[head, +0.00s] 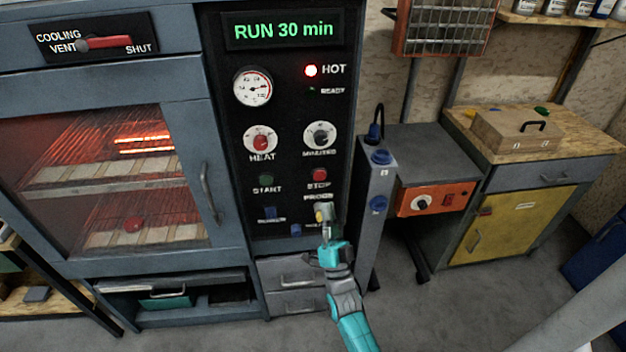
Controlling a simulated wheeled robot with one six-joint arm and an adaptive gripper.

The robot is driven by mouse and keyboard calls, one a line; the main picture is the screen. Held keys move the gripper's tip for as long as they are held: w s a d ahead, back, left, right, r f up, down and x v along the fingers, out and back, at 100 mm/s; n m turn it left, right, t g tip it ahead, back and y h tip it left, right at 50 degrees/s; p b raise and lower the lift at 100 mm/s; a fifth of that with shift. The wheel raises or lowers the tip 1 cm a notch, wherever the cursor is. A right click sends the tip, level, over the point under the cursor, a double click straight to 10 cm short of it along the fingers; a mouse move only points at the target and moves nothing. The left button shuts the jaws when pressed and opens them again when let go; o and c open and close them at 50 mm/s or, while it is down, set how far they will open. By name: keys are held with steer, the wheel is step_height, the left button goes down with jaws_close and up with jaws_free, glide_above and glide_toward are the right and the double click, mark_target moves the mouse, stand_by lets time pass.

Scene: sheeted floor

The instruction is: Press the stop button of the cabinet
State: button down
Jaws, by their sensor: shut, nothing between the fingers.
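The cabinet (225,130) has a black control panel with a display (283,30) reading "RUN 30 min". The red stop button (320,175) sits on the panel's right side, above its "STOP" label, and is uncovered. The green start button (266,181) is to its left. My gripper (324,207) is shut and empty, in front of the lower right of the panel, a little below the stop button and its label. It partly hides the probe area. I cannot tell how far it stands from the panel.
Heat (260,139) and minutes (321,136) knobs lie above the buttons. The red HOT lamp (311,71) is lit. The glass door (105,180) is closed over glowing shelves. A grey post (376,210) and an orange box (436,201) stand to the right.

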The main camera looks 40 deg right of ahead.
steer(key=shift+w+d, duration=0.85)
steer(key=shift+w, duration=0.35)
steer(key=shift+w+d, duration=0.8)
steer(key=shift+w, duration=0.45)
steer(key=shift+w+d, duration=0.85)
steer(key=shift+w, duration=0.35)
steer(key=shift+w+d, duration=0.2)
steer(key=shift+w, duration=0.15)
steer(key=shift+w+d, duration=0.25)
steer(key=shift+w, duration=0.05)
steer(key=shift+s+a, duration=0.1)
steer(key=shift+s, duration=0.05)
steer(key=shift+s+a, duration=0.35)
steer(key=shift+s, duration=0.2)
steer(key=shift+s+a, duration=0.75)
steer(key=shift+s, duration=0.3)
steer(key=shift+s+a, duration=0.7)
steer(key=shift+s, duration=0.3)
